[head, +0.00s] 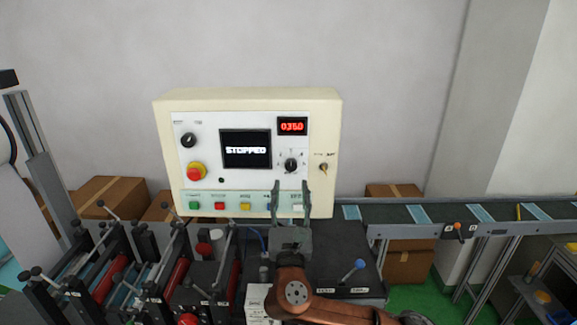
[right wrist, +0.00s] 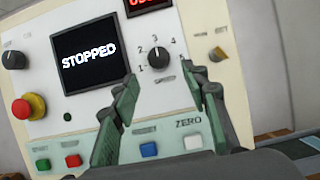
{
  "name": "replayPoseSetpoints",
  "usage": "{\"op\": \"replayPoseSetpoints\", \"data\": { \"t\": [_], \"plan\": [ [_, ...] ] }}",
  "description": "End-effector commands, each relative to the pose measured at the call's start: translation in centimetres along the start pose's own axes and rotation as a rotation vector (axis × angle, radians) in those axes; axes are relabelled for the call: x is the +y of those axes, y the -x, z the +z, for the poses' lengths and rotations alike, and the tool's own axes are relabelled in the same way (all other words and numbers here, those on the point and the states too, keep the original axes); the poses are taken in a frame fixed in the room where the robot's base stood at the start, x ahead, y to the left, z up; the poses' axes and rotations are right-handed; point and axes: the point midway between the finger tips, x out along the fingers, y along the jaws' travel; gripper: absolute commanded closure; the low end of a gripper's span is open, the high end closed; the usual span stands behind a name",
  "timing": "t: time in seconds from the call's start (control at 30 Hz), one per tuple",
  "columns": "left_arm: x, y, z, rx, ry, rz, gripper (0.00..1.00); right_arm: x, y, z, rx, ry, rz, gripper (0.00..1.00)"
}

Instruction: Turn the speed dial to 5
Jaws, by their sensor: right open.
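The speed dial (head: 291,165) is a small black knob on the right part of the cream control box's white panel. It also shows in the right wrist view (right wrist: 158,58), with small numbers around it and the word SPEED below; I cannot tell surely which number it points to. My right gripper (head: 290,187) is open and empty, its two fingers pointing up at the panel just below the dial. In the right wrist view the fingers (right wrist: 170,86) stand apart, below and to either side of the dial, not around it. My left gripper is not in view.
A conveyor (head: 400,214) runs right; machine rollers stand at left.

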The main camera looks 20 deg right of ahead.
Motion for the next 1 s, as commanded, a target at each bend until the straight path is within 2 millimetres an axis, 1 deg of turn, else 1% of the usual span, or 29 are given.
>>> {"op": "replayPoseSetpoints", "data": {
  "t": [0.03,0.2,0.33,0.43,0.53,0.7,0.8,1.0],
  "plan": [
    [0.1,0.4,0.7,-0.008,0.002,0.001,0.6,-0.1,-0.8,0.2,-0.001,0.001,-0.003,0.58],
    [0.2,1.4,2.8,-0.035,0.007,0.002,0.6,0.2,-3.6,0.3,-0.001,0.0,0.001,0.58],
    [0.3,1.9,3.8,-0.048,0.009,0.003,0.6,0.1,-5.4,0.2,0.0,0.0,0.0,0.58],
    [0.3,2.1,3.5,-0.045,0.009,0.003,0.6,0.1,-6.3,0.2,-0.001,-0.002,0.0,0.58],
    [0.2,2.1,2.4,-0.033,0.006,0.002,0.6,0.0,-6.8,0.1,-0.001,-0.002,-0.001,0.58],
    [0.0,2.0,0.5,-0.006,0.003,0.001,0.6,-0.1,-7.0,0.1,0.0,-0.002,-0.002,0.58],
    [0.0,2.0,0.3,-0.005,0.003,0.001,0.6,-0.1,-6.9,0.0,0.0,-0.002,-0.002,0.58],
    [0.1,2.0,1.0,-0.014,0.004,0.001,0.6,-0.1,-6.9,0.0,0.001,-0.002,-0.002,0.71]
  ]
}}
